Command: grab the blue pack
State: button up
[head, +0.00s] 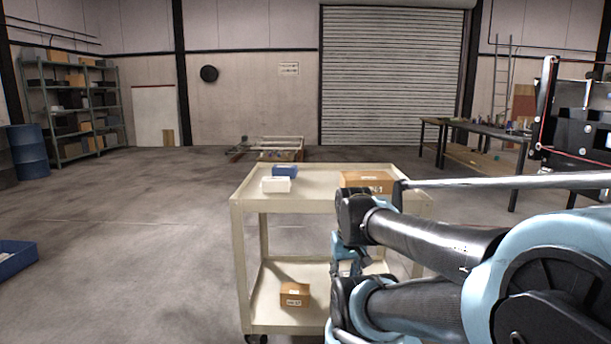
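The blue pack (285,171) is a small flat box on the top shelf of a beige cart (250,198), toward its far left. A white box (276,185) sits just in front of it and hides part of its front. I cannot tell whether the two touch. My arm reaches in from the right and ends in front of the cart's right half. My gripper (346,255) hangs low below the level of the top shelf, to the right of and nearer than the blue pack. It is small and partly hidden by my arm links, so its fingers do not show clearly.
A brown carton (366,181) stands on the top shelf at the right, partly behind my arm. A small brown box (294,294) lies on the lower shelf. A blue bin (15,258) is on the floor at the left.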

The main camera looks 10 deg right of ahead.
aim_at(277, 170)
jog(key=z, duration=2.45)
jog(key=k, duration=1.05)
jog(key=u, duration=2.2)
jog(key=i, duration=0.75)
jog(key=u, duration=0.05)
